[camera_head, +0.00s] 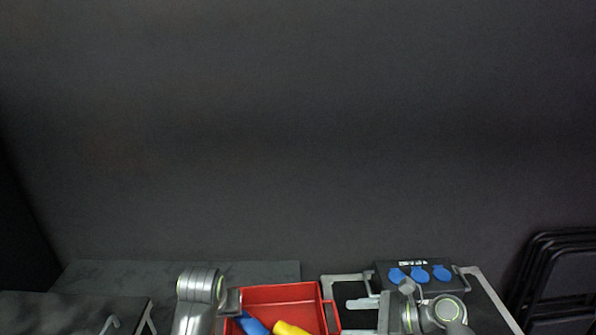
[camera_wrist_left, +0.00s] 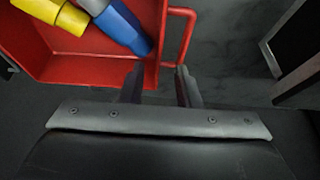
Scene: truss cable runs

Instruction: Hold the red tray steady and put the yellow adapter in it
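The red tray (camera_head: 282,292) stands at the bottom middle of the head view, with a loop handle on its right side. A yellow adapter (camera_head: 290,328) and a blue connector (camera_head: 250,324) lie inside it, cut off by the frame edge.
A dark box with blue sockets (camera_head: 420,274) stands behind my right arm. A grey-framed case or table (camera_head: 490,296) lies beneath it. Folded black chairs (camera_head: 555,275) lean at the far right. A dark surface (camera_head: 130,275) at the left is largely clear.

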